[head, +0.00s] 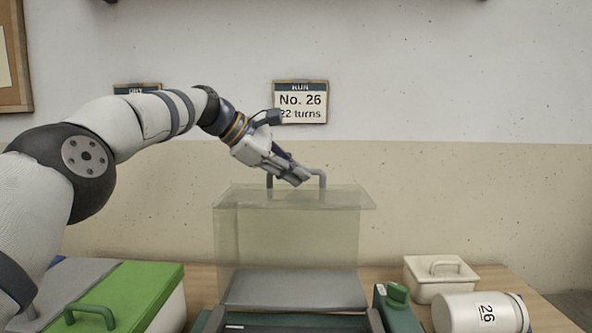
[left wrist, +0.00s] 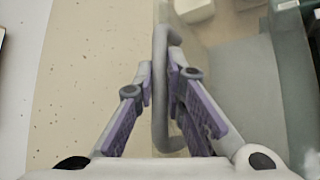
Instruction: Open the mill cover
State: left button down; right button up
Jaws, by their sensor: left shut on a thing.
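The mill cover (head: 290,235) is a clear, greenish box-like cover standing over the dark mill (head: 295,290) at the centre of the head view. A grey bar handle (head: 321,178) rises from its top edge. My left gripper (head: 299,176) reaches in from the left and is shut on this handle. In the left wrist view the handle (left wrist: 160,95) runs between the two purple-padded fingers (left wrist: 162,85). The fingers hide part of the handle in the head view. My right gripper does not show.
A green-lidded bucket (head: 125,290) and a grey-lidded one (head: 75,280) stand at left. A wall sign (head: 300,103) hangs behind. Space above the cover is free.

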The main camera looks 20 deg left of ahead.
pick_arm(q)
jog(key=shift+s+f, duration=0.1)
jog(key=shift+f, duration=0.55)
jog(key=c, duration=1.7)
grip_release()
jog(key=shift+o, duration=0.2)
jog(key=shift+r, duration=0.1)
jog(key=shift+r, duration=0.2)
jog(key=shift+a+r, duration=0.15)
jog(key=shift+r, duration=0.05)
jog(key=v, duration=1.1)
jog(key=shift+s+a, duration=0.2)
jog(key=shift+r, duration=0.15)
